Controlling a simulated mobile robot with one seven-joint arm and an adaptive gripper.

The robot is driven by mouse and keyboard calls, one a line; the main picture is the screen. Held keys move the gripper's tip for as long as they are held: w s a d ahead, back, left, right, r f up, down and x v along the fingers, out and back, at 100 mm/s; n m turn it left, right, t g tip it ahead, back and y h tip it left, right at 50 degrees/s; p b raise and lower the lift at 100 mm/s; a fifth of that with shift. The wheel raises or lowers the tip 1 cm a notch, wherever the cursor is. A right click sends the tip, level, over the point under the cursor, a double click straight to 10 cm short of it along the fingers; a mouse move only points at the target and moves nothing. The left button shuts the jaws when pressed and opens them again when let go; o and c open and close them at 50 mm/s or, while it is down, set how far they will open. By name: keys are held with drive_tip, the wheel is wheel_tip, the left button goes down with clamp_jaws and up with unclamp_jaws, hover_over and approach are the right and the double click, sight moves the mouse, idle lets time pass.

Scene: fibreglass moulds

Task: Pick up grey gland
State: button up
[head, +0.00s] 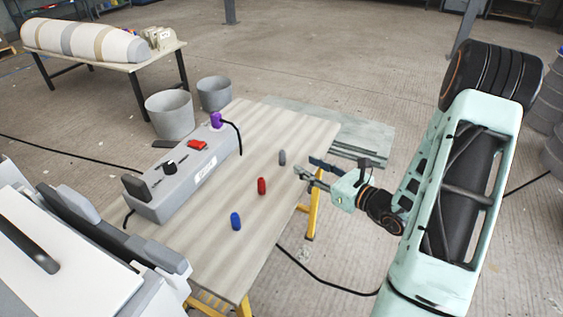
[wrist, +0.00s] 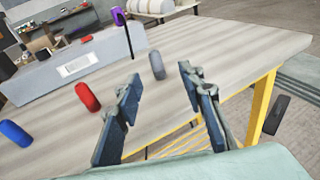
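The grey gland (head: 282,157) stands on the wooden table top near its right edge in the head view. In the wrist view the grey gland (wrist: 157,65) is upright on the table, beyond and between the fingers. My gripper (head: 304,174) is at the table's right edge, a short gap to the right of the gland. In the wrist view my gripper (wrist: 158,95) is open, its two fingers wide apart with nothing between the tips.
A red gland (head: 262,186) and a blue gland (head: 236,221) stand on the table (head: 190,250) nearer the front. A grey box (head: 185,175) with a purple gland (head: 216,120) lies along the left side. Two grey buckets (head: 170,115) stand behind.

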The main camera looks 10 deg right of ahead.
sight(282, 154)
drive_tip(key=x, duration=0.5)
drive_tip(key=shift+w+a+b, duration=0.15)
drive_tip(key=shift+b, duration=0.2)
drive_tip(key=x, duration=0.2)
drive_tip(key=b+x, duration=0.1)
drive_tip(key=x, duration=0.2)
drive_tip(key=shift+a, duration=0.4)
drive_tip(key=c, duration=1)
